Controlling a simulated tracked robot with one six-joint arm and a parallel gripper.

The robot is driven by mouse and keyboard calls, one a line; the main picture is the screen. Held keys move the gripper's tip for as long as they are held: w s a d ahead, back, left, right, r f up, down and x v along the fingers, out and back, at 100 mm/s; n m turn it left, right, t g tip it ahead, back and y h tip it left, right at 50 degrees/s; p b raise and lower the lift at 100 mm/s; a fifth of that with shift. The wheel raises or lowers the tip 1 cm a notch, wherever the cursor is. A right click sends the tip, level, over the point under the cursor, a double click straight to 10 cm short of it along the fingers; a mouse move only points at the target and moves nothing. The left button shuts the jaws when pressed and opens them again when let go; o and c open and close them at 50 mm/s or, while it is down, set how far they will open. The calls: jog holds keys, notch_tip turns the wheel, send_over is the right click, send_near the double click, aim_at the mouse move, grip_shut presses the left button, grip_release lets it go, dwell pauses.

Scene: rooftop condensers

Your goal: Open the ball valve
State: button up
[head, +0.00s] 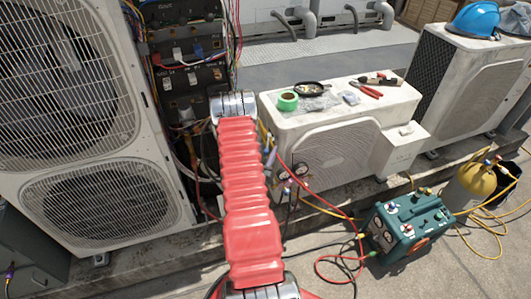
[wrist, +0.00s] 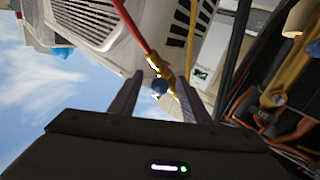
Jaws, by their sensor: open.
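In the wrist view, my gripper (wrist: 159,78) is open, with one dark finger on each side of the picture's middle. A brass fitting (wrist: 155,65) with a blue round part (wrist: 160,87) shows between the fingers; it looks like the ball valve. A red hose (wrist: 130,25) runs into it from the top. I cannot tell how deep between the fingers it lies, and no contact shows. In the head view my red-sleeved arm reaches toward the condensers; my gripper and the valve cannot be made out there.
Gauges (head: 300,170) with hoses hang before the middle condenser (head: 335,150). Tools and green tape (head: 288,101) lie on its top. An open wiring panel (head: 188,75) stands left of it. A teal machine (head: 408,225) and a yellow-topped cylinder (head: 478,180) stand at right, with hoses across the floor.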

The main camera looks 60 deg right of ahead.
jog(key=shift+c, duration=0.4)
grip_shut()
